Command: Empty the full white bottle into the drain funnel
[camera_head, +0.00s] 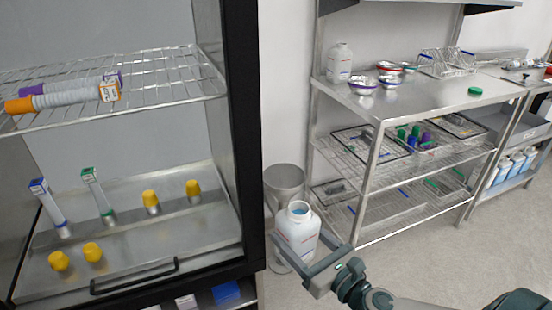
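An open white bottle (297,232) with something blue showing in its mouth stands upright between the fingers of my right gripper (303,243). The fingers flank the bottle on both sides and appear closed on it. A grey drain funnel (284,176) is just behind the bottle, beside the black cabinet frame. The bottle hides the lower part of the funnel and its stand. Another white bottle (340,62) stands on the top of the steel rack at the back. My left gripper is not in view.
The open washer cabinet (245,150) at left holds a wire shelf (165,82) and a tray with yellow-capped items (151,199). The steel rack (425,107) at right bears bowls, wire racks and baskets. Blue-labelled bottles (502,172) stand further right.

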